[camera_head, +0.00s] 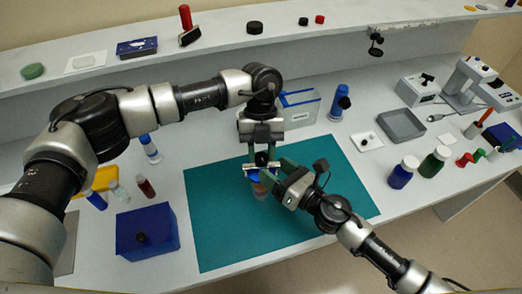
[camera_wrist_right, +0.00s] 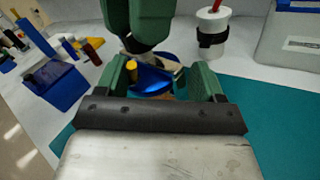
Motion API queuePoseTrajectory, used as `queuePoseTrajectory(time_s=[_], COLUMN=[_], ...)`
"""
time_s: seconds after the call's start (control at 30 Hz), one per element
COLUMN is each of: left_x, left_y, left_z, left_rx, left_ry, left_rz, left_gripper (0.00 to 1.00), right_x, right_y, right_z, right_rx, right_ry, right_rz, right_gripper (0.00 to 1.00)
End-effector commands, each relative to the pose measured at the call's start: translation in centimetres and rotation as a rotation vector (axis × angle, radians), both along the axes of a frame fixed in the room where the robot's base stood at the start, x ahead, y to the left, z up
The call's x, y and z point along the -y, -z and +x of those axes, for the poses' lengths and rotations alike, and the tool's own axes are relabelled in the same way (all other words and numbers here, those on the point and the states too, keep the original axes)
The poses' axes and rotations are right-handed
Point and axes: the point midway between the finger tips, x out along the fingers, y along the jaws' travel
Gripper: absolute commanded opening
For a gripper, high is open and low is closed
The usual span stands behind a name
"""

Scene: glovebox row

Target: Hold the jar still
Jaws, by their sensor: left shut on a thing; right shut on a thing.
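The jar (camera_head: 259,190), blue on top with a reddish lower part, stands on the teal mat (camera_head: 215,230). It is largely hidden by my grippers. In the right wrist view its blue part (camera_wrist_right: 152,82) shows between the green fingers of my right gripper (camera_wrist_right: 163,82). My right gripper (camera_head: 272,180) is shut on the jar from the right side. My left gripper (camera_head: 262,155) comes down from above and is shut on a small dark-and-pale thing (camera_wrist_right: 137,45) just over the jar; whether this touches the jar is hard to tell.
A blue box (camera_head: 146,230) stands left of the mat. A grey container (camera_head: 300,110) and a blue bottle (camera_head: 339,103) stand behind it. A grey tray (camera_head: 400,126), blue jar (camera_head: 403,172) and green jar (camera_head: 433,163) are at right. The mat's front is clear.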

Motion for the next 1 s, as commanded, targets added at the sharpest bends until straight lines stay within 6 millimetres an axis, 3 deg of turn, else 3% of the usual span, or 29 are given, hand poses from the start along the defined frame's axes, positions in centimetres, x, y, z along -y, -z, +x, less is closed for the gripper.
queuePoseTrajectory(time_s=[0.4, 0.97, 1.0], left_x=[0.12, 0.16, 0.16], left_y=[0.13, 0.13, 0.13], left_z=[-0.05, -0.07, -0.07], left_rx=[-0.004, -0.005, -0.005], left_ry=[0.208, 0.242, 0.242], left_rz=[0.001, 0.0, -0.001], left_gripper=[0.11, 0.11, 0.36], right_x=[0.09, 0.07, 0.07], right_y=[0.64, 0.63, 0.63], right_z=[-0.14, -0.14, -0.14], right_rx=[-0.012, -0.011, -0.011], right_ry=[0.0, 0.0, 0.0], right_rz=[-0.005, -0.006, -0.006], right_gripper=[0.33, 0.33, 0.33])
